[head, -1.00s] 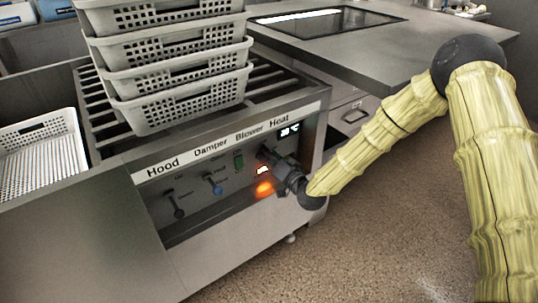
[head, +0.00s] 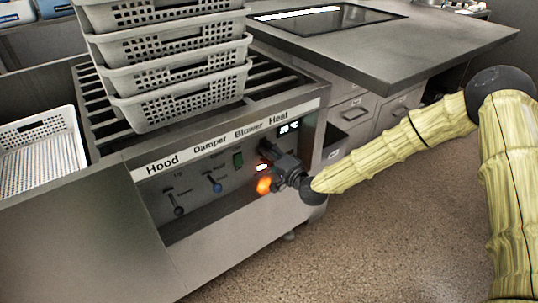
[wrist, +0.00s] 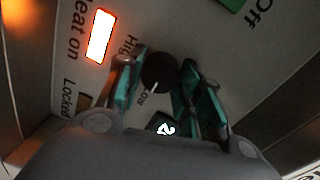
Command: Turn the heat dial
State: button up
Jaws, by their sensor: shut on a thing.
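The heat dial (wrist: 160,68) is a round black knob with a white pointer line, between the words High and Low in the wrist view. My gripper (wrist: 163,82) has one teal-padded finger on each side of the knob and is shut on it. In the head view my gripper (head: 268,152) reaches the right end of the control panel (head: 190,192), under the Heat label, and hides the dial there. A small lit display (head: 289,126) sits just above it. Its digits are too small to read surely.
A lit orange lamp (head: 264,185) glows left of my gripper. The damper lever (head: 213,182), hood lever (head: 174,203) and green blower switch (head: 238,160) are further left. Stacked grey baskets (head: 180,95) stand on the slatted top. Open floor (head: 370,235) lies to the right.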

jog(key=shift+w+d, duration=0.1)
jog(key=shift+d, duration=0.05)
jog(key=o, duration=1)
jog(key=shift+o, duration=0.2)
jog(key=v, duration=1.2)
